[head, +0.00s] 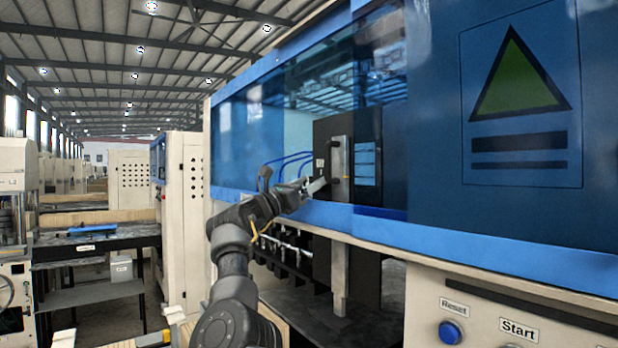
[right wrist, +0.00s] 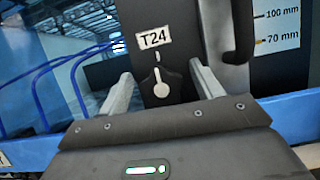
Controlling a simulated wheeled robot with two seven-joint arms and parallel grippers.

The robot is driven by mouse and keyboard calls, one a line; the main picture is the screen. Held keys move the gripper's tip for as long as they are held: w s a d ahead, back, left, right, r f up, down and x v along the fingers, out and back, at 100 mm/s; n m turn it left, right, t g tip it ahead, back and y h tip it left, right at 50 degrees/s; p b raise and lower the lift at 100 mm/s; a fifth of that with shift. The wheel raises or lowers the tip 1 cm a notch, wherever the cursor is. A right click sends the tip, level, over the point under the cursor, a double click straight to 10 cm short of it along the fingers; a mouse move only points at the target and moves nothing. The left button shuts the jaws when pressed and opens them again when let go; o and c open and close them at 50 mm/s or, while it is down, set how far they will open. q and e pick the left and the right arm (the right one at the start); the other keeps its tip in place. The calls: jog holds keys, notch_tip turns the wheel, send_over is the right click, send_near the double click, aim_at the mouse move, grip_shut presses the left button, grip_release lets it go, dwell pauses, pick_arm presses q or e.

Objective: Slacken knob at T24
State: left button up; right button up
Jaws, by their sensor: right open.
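The T24 label (right wrist: 154,38) is a white plate on a dark panel in the right wrist view. Below it is the knob (right wrist: 162,88), with a pale round mark and a pointer that points up toward a short white tick. My right gripper (right wrist: 161,72) is open, with one finger on each side of the knob. I cannot tell whether either finger touches it. In the head view my right gripper (head: 318,186) is at the dark panel (head: 345,135) in the machine's opening, and the knob is too small to make out. My left gripper is not in view.
A black handle (right wrist: 237,35) is close to the right finger, beside a scale plate (right wrist: 276,25) marked 100 mm and 70 mm. Blue hoses (right wrist: 65,85) curve at the left. A blue machine frame (head: 390,232) runs below the opening. Reset button (head: 450,332) is at lower right.

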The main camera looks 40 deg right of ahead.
jog(key=shift+d, duration=0.1)
jog(key=c, duration=1)
jog(key=shift+f+n+t+b, duration=0.1)
jog(key=shift+n+t+b, duration=0.5)
jog(key=shift+n+b, duration=0.45)
jog(key=shift+n+t+b, duration=0.5)
jog(key=shift+n+t, duration=0.1)
jog(key=shift+n, duration=0.55)
jog(key=n+t+b, duration=0.1)
jog(key=n, duration=0.2)
jog(key=shift+w+t, duration=0.1)
jog(key=shift+t, duration=0.2)
jog(key=shift+r+n+t+y, duration=0.15)
jog(key=shift+n+t, duration=0.1)
jog(key=shift+n, duration=0.4)
jog(key=shift+r+n+t+y, duration=0.15)
jog(key=shift+n+t, duration=0.1)
jog(key=shift+n, duration=0.4)
